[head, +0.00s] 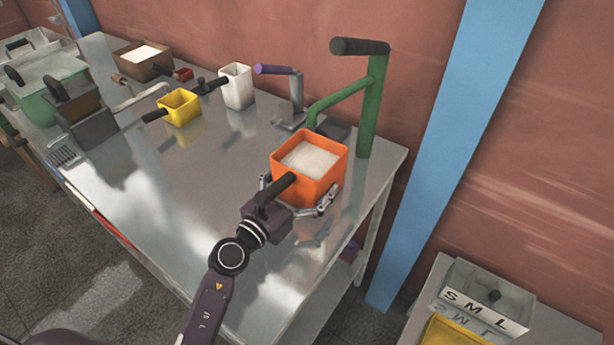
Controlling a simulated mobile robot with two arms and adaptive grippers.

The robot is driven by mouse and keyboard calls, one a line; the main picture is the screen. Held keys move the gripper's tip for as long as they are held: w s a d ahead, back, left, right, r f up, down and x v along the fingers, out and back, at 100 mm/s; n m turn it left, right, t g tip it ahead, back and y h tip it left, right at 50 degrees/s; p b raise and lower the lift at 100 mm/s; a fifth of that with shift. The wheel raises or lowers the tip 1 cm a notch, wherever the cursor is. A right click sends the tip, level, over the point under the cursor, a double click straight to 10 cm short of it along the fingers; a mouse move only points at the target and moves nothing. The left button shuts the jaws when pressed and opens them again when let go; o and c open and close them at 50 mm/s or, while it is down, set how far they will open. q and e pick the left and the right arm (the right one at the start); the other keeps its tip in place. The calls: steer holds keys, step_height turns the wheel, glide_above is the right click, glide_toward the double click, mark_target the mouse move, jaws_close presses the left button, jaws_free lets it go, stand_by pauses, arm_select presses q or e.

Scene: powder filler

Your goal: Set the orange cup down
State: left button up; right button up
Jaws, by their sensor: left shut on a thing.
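The orange cup (330,185) is a square open box with a black handle, filled with white powder (310,159). It is upright at the right end of the metal table (200,222). My left gripper (297,203) is shut on the orange cup, its fingers around the cup's lower part and its body under the handle. I cannot tell whether the cup's base touches the table. My right gripper is not in view.
A green stand (369,105) with a black grip rises just behind the cup. A purple-handled tool (297,92), a white cup (236,86) and a yellow cup (180,107) stand further left. The table's front middle is clear.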

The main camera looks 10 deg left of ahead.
mark_target(293, 193)
arm_select(q)
steer(key=o, duration=1)
steer(key=shift+f, duration=0.1)
steer(key=shift+s, duration=0.15)
steer(key=b+v, duration=0.2)
steer(key=v, duration=0.8)
steer(key=shift+s+a, duration=0.15)
steer(key=shift+s, duration=0.05)
steer(key=shift+s+a+b, duration=0.25)
steer(key=shift+s+b, duration=0.1)
steer(key=shift+s, duration=0.25)
steer(key=shift+r, duration=0.2)
